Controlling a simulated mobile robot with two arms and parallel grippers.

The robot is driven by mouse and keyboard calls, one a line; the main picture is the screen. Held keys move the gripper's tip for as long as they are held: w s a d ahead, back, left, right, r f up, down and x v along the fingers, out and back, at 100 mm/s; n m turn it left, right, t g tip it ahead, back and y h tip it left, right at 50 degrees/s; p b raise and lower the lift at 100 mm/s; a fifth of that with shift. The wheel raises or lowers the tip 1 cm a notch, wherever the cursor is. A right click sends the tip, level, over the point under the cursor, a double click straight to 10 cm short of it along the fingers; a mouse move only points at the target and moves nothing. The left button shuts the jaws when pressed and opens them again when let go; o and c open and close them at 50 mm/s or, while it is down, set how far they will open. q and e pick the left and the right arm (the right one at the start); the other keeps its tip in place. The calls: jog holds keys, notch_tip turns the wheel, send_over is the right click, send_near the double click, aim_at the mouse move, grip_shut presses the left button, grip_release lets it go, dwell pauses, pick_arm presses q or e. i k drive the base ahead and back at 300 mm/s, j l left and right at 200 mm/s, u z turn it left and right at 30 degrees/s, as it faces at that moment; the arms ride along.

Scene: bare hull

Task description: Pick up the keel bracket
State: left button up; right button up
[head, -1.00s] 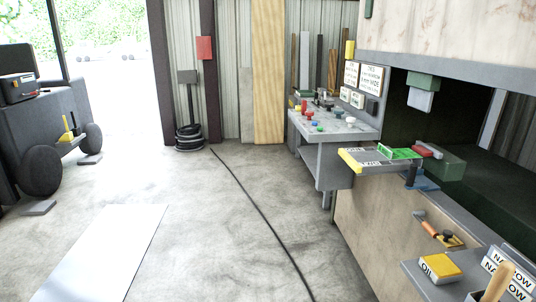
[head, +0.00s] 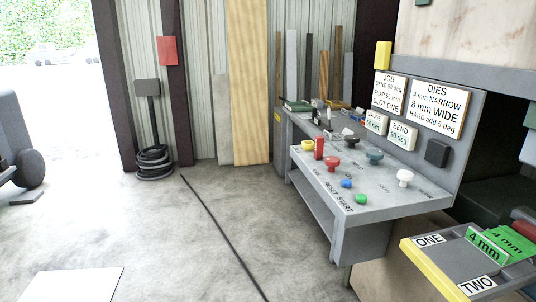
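I cannot make out a keel bracket for certain in the head view. A grey workbench (head: 395,205) stands right of the middle, with several coloured knobs on its top, among them a red one (head: 332,164) and a white one (head: 404,177). Small dark and light items (head: 330,122) lie at its far end, too small to name. Neither of my grippers is in view.
A tray (head: 435,262) marked ONE and TWO, with green 4 mm blocks (head: 490,250), juts out at the lower right. Signs (head: 438,105) hang above the bench. A dark cable (head: 222,238) crosses the floor. A black stand (head: 153,150) is by the wall. Floor at left is mostly clear.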

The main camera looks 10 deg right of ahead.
aim_at(337, 134)
jog(key=i+l+z, duration=0.15)
jog(key=i+z, duration=0.25)
jog(key=i, duration=0.5)
jog(key=i+j+z, duration=0.2)
jog(key=i+z, duration=0.15)
jog(key=i, duration=0.6)
